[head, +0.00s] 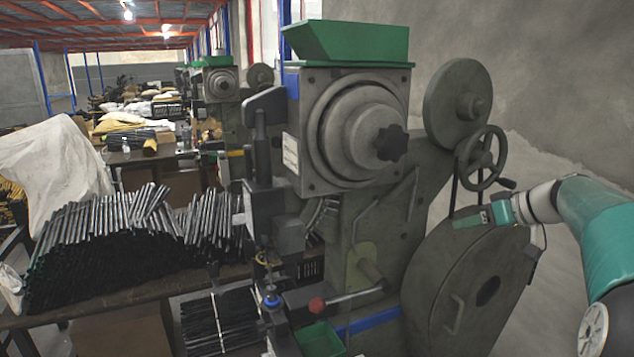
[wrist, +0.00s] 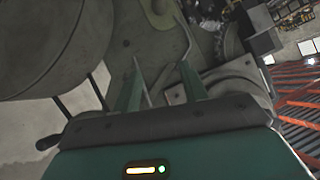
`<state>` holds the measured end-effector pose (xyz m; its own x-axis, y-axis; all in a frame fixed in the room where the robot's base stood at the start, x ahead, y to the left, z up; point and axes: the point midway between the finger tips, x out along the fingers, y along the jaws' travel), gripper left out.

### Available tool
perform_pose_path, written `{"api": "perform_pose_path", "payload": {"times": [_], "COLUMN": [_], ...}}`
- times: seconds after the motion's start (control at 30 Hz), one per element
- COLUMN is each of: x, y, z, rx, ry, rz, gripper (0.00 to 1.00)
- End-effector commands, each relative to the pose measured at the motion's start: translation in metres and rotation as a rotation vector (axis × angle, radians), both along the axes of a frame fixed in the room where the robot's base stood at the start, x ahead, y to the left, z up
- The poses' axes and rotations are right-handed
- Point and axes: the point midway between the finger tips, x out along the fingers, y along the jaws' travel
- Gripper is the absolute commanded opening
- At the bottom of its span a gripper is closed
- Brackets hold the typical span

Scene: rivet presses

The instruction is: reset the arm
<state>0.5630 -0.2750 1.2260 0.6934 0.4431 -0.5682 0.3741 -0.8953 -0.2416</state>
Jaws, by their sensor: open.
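My gripper (head: 458,221) is at the right in the head view, in front of the rivet press (head: 348,160) and just below its handwheel (head: 481,158). My arm comes in from the right edge. In the wrist view, my gripper (wrist: 161,78) shows two green fingers spread apart with nothing between them. Parts of the press body lie beyond the fingers there. I cannot tell the exact gap between the fingertips and the machine.
A large round wheel guard (head: 470,285) stands below my gripper. A table at the left holds a heap of dark rods (head: 110,240). A green hopper (head: 345,42) tops the press. A grey wall (head: 540,70) stands behind at the right.

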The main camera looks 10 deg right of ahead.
Motion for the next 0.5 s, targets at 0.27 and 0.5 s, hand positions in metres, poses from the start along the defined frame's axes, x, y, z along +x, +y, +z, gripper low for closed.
{"api": "perform_pose_path", "payload": {"times": [0.27,0.5], "x": [-0.056,-0.133], "y": [0.144,0.222], "z": [-0.018,-0.043], "rx": [-0.090,-0.193], "ry": [0.281,0.410], "rz": [-0.049,-0.145], "gripper": [0.43,0.43]}}
